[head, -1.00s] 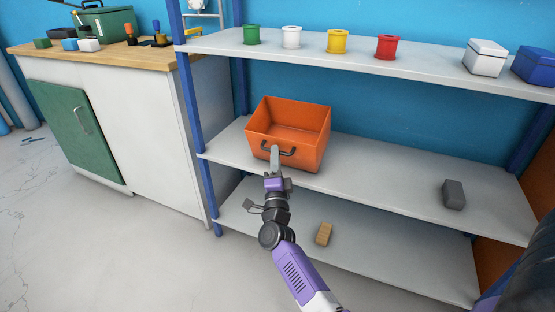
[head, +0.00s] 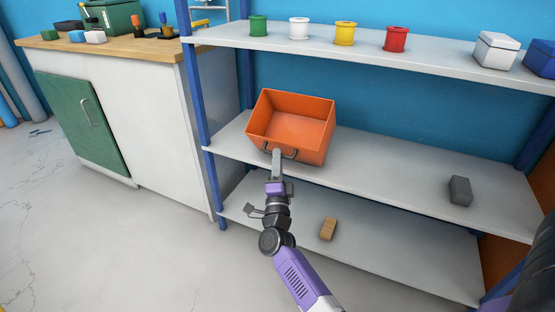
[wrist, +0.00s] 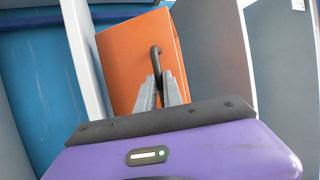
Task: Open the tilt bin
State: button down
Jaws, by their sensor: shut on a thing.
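The orange tilt bin (head: 312,130) stands on the middle shelf in the head view, tipped forward with its inside showing. Its dark handle (head: 291,153) is on the lower front edge. My gripper (head: 277,154) is at the left part of the handle and shut on it. In the wrist view the bin's orange front (wrist: 125,55) fills the upper middle. The handle (wrist: 155,58) runs down between the fingertips of my gripper (wrist: 158,80). The fingers partly hide the handle.
The middle shelf (head: 390,170) also holds a grey block (head: 460,190) to the right. A tan block (head: 328,229) is on the lower shelf. Several coloured spools and lidded boxes stand on the top shelf (head: 440,62). A blue post (head: 199,105) rises left of the bin.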

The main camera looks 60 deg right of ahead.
jog(key=c, duration=1.6)
grip_release()
jog(key=shift+s+d+f, duration=0.1)
jog(key=shift+d+f, duration=0.2)
jog(key=shift+f, duration=0.45)
jog(key=shift+o, duration=0.6)
jog(key=shift+r, duration=0.25)
jog(key=shift+a, duration=0.1)
jog(key=p+v, duration=0.2)
jog(key=v, duration=0.5)
jog(key=shift+s+a, duration=0.15)
jog(key=shift+a, duration=0.2)
